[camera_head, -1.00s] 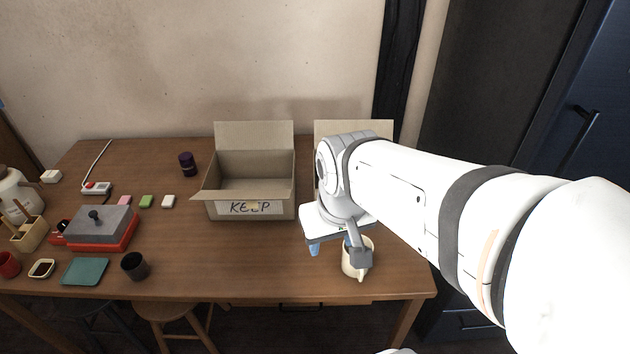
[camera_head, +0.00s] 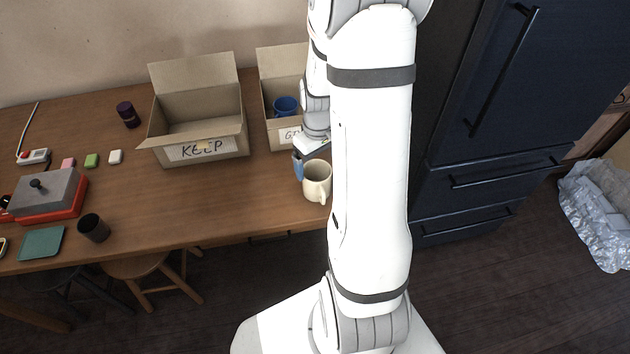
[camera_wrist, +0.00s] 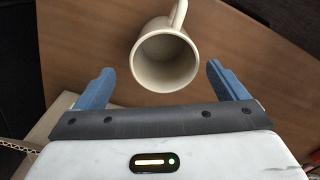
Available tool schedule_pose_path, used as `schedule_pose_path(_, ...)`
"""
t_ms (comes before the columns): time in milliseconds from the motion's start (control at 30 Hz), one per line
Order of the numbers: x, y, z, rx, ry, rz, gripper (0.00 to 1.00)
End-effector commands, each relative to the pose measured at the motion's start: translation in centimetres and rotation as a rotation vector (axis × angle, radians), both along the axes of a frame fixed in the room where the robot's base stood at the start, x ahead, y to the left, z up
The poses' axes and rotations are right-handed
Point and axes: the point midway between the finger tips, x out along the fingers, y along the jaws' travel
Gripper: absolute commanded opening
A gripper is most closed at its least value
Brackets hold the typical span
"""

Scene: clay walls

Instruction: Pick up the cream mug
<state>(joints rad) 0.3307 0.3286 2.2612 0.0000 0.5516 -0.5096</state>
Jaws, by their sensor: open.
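The cream mug (camera_head: 317,181) stands upright near the right end of the wooden table, its handle toward the table's front edge. In the wrist view the mug (camera_wrist: 164,62) is seen from above at an angle, its empty inside showing and its handle pointing away from my gripper. My gripper (camera_wrist: 158,82) is open, with one blue finger on either side of the mug's near rim and gaps between. In the head view my gripper (camera_head: 304,164) is just behind and left of the mug; my arm hides part of it.
The KEEP box (camera_head: 201,125) is open and stands left of my gripper. A second open box (camera_head: 281,88) behind it holds a blue mug (camera_head: 285,106). A dark cup (camera_head: 94,228) stands near the front edge. The table's middle is clear. A dark blue cabinet (camera_head: 505,95) stands right.

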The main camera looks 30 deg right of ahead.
Motion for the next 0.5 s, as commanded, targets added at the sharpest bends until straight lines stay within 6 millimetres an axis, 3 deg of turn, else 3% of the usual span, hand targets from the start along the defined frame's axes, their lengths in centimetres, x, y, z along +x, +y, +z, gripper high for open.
schedule_pose_path(500, -0.9, 0.4, -6.2, 0.001, 0.001, 0.0, 0.93)
